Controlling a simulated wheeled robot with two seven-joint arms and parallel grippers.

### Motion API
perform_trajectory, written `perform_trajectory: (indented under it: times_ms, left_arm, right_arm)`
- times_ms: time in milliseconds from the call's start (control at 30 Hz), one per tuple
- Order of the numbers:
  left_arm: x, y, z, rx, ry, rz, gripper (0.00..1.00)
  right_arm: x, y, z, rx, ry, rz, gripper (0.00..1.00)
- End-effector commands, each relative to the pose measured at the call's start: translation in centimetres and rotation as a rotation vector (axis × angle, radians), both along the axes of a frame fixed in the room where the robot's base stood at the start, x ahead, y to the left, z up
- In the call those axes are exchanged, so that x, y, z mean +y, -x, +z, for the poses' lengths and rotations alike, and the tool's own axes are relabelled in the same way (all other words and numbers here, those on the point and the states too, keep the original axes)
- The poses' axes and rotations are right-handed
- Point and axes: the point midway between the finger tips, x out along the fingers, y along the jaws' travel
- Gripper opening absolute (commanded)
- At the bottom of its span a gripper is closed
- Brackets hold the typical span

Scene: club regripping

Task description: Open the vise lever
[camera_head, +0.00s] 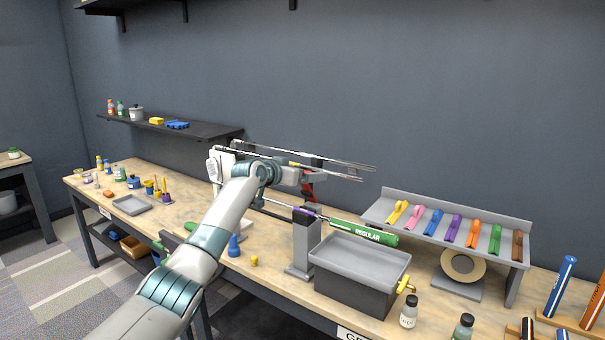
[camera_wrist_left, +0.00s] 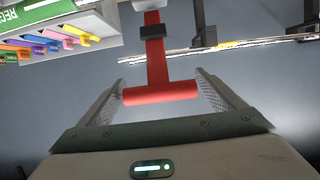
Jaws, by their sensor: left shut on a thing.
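The red vise lever (camera_wrist_left: 158,62) shows in the left wrist view as a red arm with a dark band and a crossbar at its near end. In the head view my left arm reaches over the bench to the vise, and a small part of the red lever (camera_head: 308,191) shows beside my left gripper (camera_head: 300,177). My right gripper is not in view.
A club with a green grip marked REGULAR (camera_head: 364,232) lies across a grey stand (camera_head: 303,243), above a grey-topped bin (camera_head: 361,264). A sloped rack (camera_head: 380,213) of coloured grips stands at right. Thin shafts (camera_head: 330,162) run behind the vise. A wall shelf (camera_head: 190,131) is at left.

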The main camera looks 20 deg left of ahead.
Motion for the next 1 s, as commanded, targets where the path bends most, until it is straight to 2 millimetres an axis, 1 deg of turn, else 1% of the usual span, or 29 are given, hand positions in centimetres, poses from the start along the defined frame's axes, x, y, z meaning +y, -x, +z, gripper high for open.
perform_trajectory:
  times_ms: [33, 600, 633, 667, 700, 1000]
  left_arm:
    - [-0.10, 0.05, -0.54, 0.009, 0.001, -0.001, 0.48]
    - [-0.13, 0.08, -0.93, 0.016, -0.001, -0.002, 0.48]
    - [-0.13, 0.09, -0.95, 0.017, -0.001, -0.002, 0.91]
    - [-0.13, 0.09, -0.95, 0.017, -0.001, -0.002, 0.98]
    - [-0.12, 0.08, -0.89, 0.014, -0.001, -0.002, 1.00]
    - [0.00, 0.12, -0.46, 0.007, 0.000, 0.000, 1.00]
  right_arm:
    - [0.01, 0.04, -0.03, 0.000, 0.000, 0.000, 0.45]
    - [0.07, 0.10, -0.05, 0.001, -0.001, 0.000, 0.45]
    - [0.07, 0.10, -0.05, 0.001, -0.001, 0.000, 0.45]
    - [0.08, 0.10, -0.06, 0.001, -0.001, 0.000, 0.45]
    - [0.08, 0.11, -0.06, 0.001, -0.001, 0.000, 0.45]
    - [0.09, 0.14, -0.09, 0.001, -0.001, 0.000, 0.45]
